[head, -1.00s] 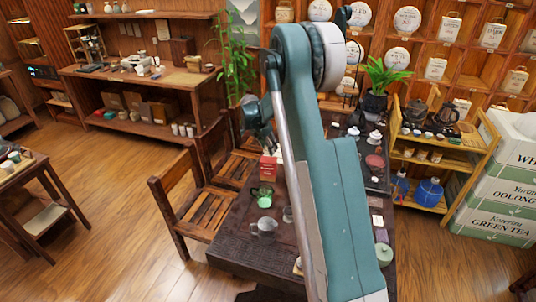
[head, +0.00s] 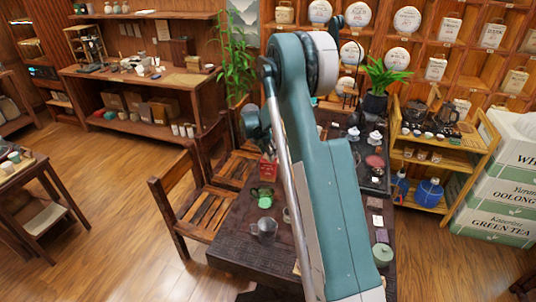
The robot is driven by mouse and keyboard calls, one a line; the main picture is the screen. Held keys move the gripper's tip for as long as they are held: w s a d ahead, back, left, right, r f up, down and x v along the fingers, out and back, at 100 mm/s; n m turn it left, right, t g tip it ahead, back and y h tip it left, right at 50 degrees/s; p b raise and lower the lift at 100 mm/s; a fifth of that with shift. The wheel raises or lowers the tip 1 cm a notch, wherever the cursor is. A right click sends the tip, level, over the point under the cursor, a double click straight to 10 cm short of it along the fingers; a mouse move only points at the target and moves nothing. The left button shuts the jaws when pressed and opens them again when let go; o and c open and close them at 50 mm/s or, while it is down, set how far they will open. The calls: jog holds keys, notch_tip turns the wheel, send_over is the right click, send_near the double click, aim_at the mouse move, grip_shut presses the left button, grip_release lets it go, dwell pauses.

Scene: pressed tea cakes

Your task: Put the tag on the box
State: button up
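A small red box (head: 267,170) stands on the dark table (head: 242,249), left of my arm, with its upper part partly covered. Small flat cards lie on the table right of my arm: a pale one (head: 375,203) and a dark one (head: 382,236). I cannot tell whether one of them is the tag. My teal arm crosses the middle of the view and hides much of the table. My gripper (head: 268,150) is only partly in view, hanging over or near the red box. Its fingers are too small and hidden to read.
A green cup (head: 265,199) and a glass pitcher (head: 265,229) stand near the box. A green lidded jar (head: 382,254) stands on the table's right side. Wooden chairs (head: 205,205) border the table's left. A bamboo cart (head: 440,165) stands at the right.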

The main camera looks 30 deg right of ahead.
jog(key=shift+f, duration=0.15)
jog(key=o, duration=0.6)
jog(key=v, duration=1.2)
dwell(0.8)
